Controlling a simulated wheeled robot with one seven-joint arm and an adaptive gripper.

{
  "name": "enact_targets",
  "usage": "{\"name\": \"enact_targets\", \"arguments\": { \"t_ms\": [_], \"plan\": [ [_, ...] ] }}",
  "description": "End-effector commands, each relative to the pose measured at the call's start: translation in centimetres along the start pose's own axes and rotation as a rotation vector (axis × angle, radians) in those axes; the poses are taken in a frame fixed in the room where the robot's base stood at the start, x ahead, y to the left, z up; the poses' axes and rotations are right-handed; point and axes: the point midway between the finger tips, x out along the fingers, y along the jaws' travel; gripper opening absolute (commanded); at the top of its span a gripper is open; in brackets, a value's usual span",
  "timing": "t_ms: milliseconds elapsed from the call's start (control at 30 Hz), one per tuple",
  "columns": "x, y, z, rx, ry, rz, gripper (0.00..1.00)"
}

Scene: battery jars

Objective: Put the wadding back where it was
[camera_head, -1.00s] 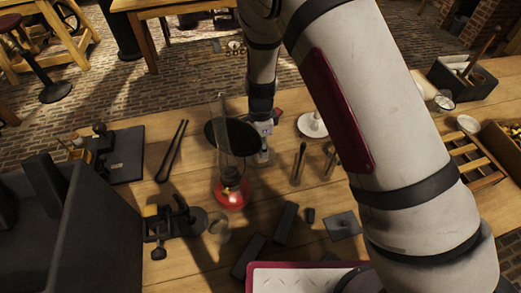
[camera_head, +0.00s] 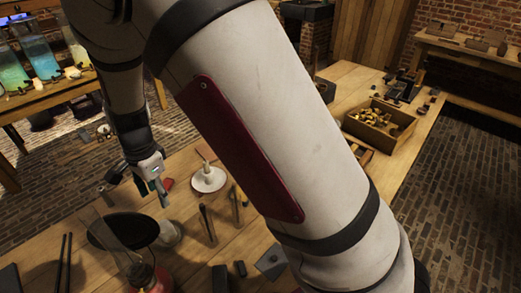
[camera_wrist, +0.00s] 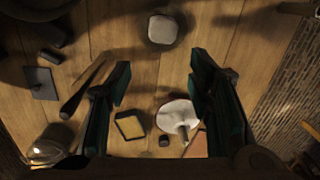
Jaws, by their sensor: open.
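A pale rounded block (camera_head: 168,234), which looks like the wadding, stands on the wooden table beside a black disc (camera_head: 124,230). It also shows at the top of the wrist view (camera_wrist: 164,29), with a whitish top. My gripper (camera_head: 160,198) is apart from it, above the table and beyond it. In the wrist view my gripper (camera_wrist: 158,82) has its dark green fingers spread wide with nothing between them. The block lies outside the gap, past the fingertips. I cannot make out a marked spot where it stood before.
A white dish with a candle (camera_head: 208,180) stands right of my gripper. Upright dark rods (camera_head: 207,224) and small dark blocks (camera_head: 221,278) are nearer. A glass vessel with a red base (camera_head: 148,276) stands at front left. A wooden box (camera_head: 380,124) stands at back right.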

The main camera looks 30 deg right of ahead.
Motion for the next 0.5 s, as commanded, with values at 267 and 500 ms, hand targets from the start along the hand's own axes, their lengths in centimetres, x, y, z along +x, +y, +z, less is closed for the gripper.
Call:
{"name": "enact_targets", "arguments": {
  "t_ms": [267,500],
  "plan": [
    [-11.9,5.2,-3.2,-0.311,-0.026,-0.128,0.47],
    [-19.3,12.0,-5.1,-0.602,0.052,-0.220,0.47]
  ]
}}
